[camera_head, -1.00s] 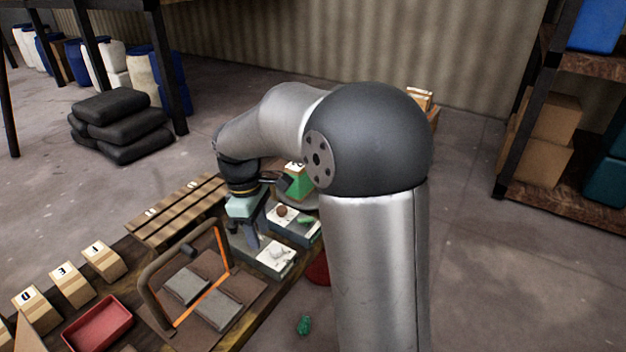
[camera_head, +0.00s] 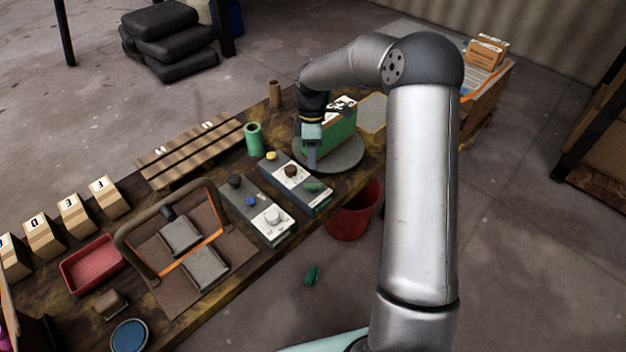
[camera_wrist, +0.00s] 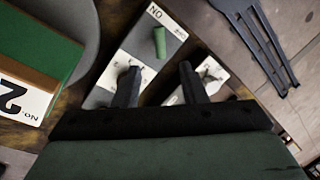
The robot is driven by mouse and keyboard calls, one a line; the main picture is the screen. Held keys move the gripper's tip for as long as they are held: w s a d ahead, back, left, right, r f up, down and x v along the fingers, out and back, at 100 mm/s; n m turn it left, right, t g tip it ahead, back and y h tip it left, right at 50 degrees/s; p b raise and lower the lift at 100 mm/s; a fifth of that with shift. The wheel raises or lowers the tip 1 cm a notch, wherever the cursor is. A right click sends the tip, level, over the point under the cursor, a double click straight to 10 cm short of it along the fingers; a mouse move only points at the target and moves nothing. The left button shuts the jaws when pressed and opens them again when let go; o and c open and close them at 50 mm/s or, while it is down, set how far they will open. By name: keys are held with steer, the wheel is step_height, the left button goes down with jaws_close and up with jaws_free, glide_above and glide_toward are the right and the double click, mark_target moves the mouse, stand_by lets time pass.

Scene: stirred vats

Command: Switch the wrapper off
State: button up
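The wrapper appears to be the grey round turntable (camera_head: 347,163) with a green box (camera_head: 330,138) on it; the box's "No. 2" label shows in the wrist view (camera_wrist: 18,98). Beside it stands a control box (camera_head: 321,202) with a yellow button (camera_head: 271,156), a brown knob (camera_head: 291,171) and a green switch (camera_head: 312,186). The switch shows in the wrist view (camera_wrist: 160,42). My gripper (camera_head: 311,163) is in front of the green box, above the turntable's near left edge. In the wrist view my gripper (camera_wrist: 160,78) is open and empty, its fingers apart.
A hinged frame (camera_head: 150,225), slatted rack (camera_head: 190,155) and green cup (camera_head: 253,138) share the table. A red bucket (camera_head: 352,215) stands on the floor.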

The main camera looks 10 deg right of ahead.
mark_target(313, 189)
steer(key=f, duration=0.3)
steer(key=s+f, duration=0.1)
steer(key=f, duration=0.2)
steer(key=f+p, duration=0.1)
steer(key=f, duration=0.2)
steer(key=shift+s+a+f, duration=0.2)
steer(key=shift+s+f, duration=0.15)
steer(key=shift+s, duration=0.05)
steer(key=shift+c, duration=0.4)
jaws_close()
